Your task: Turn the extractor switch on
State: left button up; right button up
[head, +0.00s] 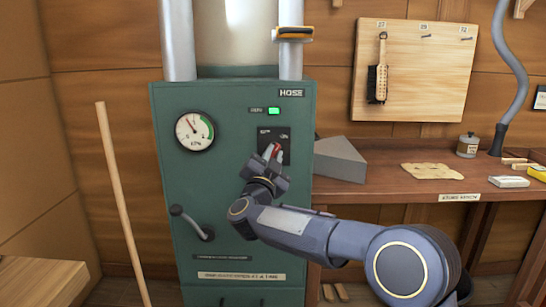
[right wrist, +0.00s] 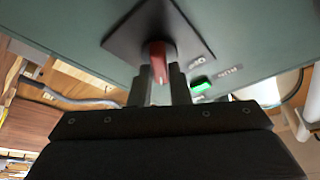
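The extractor switch is a red handle on a dark square plate (head: 283,141) on the front of the green cabinet (head: 235,190). In the head view a little of the red handle (head: 277,149) shows at my right gripper (head: 273,152). In the right wrist view the red handle (right wrist: 158,62) lies between the two fingertips of my right gripper (right wrist: 163,78), which look closed against its sides. A green lamp (head: 274,111) above the plate looks lit. It also shows in the right wrist view (right wrist: 201,85). My left gripper is not in view.
A pressure gauge (head: 194,131) and a dark lever (head: 190,222) are on the cabinet's left side. A grey wedge-shaped block (head: 340,160) stands on the wooden bench (head: 400,186) at right. A wooden pole (head: 121,205) leans at left.

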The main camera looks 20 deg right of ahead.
jog(key=o, duration=0.4)
jog(key=shift+c, duration=0.2)
jog(key=v, duration=0.7)
jog(key=shift+s+a, duration=0.2)
jog(key=shift+s, duration=0.1)
jog(key=shift+f, duration=0.1)
